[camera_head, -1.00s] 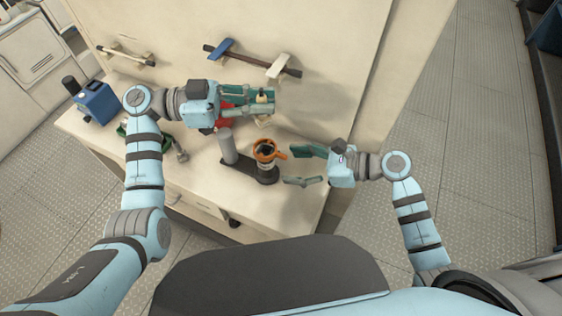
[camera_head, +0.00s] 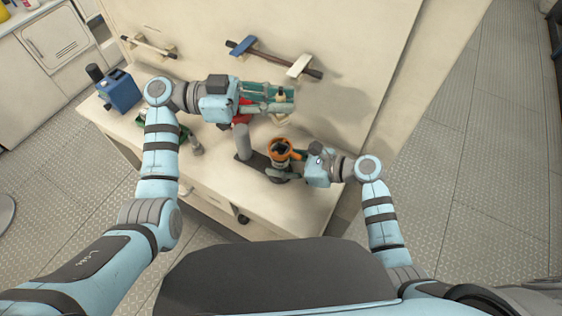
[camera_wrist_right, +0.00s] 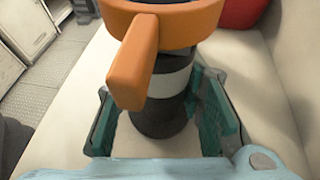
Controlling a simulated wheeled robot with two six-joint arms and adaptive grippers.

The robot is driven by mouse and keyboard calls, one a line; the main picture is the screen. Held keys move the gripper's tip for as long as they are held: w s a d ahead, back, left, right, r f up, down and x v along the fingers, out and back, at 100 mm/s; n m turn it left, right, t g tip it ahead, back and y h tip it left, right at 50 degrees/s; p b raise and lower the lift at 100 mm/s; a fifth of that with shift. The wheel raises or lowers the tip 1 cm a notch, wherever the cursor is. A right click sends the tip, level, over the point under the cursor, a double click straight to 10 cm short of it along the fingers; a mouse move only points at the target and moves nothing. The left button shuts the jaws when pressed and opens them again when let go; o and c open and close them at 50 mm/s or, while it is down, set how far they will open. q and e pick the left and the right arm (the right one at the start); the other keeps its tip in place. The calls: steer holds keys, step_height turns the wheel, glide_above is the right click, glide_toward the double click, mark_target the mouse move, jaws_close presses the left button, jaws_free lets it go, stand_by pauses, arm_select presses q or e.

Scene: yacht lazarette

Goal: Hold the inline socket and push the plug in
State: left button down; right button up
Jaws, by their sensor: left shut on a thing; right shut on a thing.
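The black body with a white band and an orange collar with a lever, which looks like the inline socket (camera_head: 281,148), stands upright on the worktop; it fills the middle of the right wrist view (camera_wrist_right: 165,105). My right gripper (camera_head: 285,172) is shut on its body below the collar, a finger on either side. My left gripper (camera_head: 280,97), higher and farther back, is shut on a small cream and black piece, probably the plug (camera_head: 281,94). The fingers hide part of that piece. It is apart from the orange-collared body.
A grey cylinder (camera_head: 242,142) stands on a dark base close left of the orange collar. A red object (camera_head: 240,112) lies behind it, and a blue box (camera_head: 118,91) stands far left. A bar on brackets (camera_head: 272,59) runs along the back wall. The worktop's right end is mostly clear.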

jaws_close()
arm_select(q)
steer(key=shift+s+f, duration=0.15)
steer(key=shift+f, duration=0.3)
steer(key=s+d+f+n+t, duration=0.1)
steer(key=s+f+n+t, duration=0.2)
steer(key=f+t, duration=0.15)
steer(key=w+r+n+t, duration=0.1)
steer(key=t, duration=0.1)
steer(key=w+a+r+n+t, duration=0.1)
steer(key=r+t, duration=0.1)
steer(key=shift+w, duration=0.3)
steer(key=shift+w+n+t+y, duration=0.25)
steer(key=shift+w+n+y, duration=0.1)
steer(key=shift+n+y, duration=0.05)
steer(key=shift+a, duration=0.1)
